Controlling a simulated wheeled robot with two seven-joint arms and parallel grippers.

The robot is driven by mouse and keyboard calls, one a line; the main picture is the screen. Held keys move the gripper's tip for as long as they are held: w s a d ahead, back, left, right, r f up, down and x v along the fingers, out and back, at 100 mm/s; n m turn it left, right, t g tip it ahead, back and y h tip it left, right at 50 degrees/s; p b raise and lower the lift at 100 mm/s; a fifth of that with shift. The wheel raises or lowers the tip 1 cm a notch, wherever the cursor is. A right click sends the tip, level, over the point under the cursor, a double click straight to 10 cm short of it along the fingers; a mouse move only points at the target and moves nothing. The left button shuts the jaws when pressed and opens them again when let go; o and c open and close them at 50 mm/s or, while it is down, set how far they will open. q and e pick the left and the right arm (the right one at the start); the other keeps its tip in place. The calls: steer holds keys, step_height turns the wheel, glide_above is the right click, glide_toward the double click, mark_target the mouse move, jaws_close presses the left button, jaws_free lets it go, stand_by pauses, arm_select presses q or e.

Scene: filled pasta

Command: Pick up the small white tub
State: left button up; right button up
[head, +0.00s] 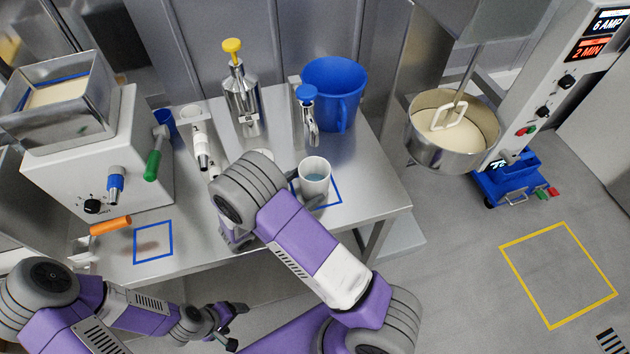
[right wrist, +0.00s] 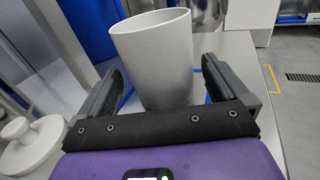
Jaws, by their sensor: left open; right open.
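The small white tub (head: 314,168) stands upright at the table's right part, within a blue square outline (head: 334,199). My right gripper (head: 312,194) is at the tub, mostly hidden by my wrist. In the right wrist view the tub (right wrist: 154,60) stands between the two open fingers of the right gripper (right wrist: 160,88). Gaps show on both sides, so the fingers look apart from its wall. My left gripper (head: 221,322) is open and empty, low in front of the table.
A blue jug (head: 333,92), a blue-topped dispenser (head: 308,118) and a steel yellow-topped dispenser (head: 240,95) stand behind. A white lidded item (right wrist: 30,142) is left of the right gripper. A machine (head: 108,150) fills the table's left; a mixer bowl (head: 450,145) hangs right.

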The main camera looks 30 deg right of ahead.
mark_target(324, 174)
steer(key=d, duration=0.5)
steer(key=shift+w, duration=0.4)
steer(key=shift+a, duration=0.1)
steer(key=shift+c, duration=0.5)
steer(key=c, duration=0.8)
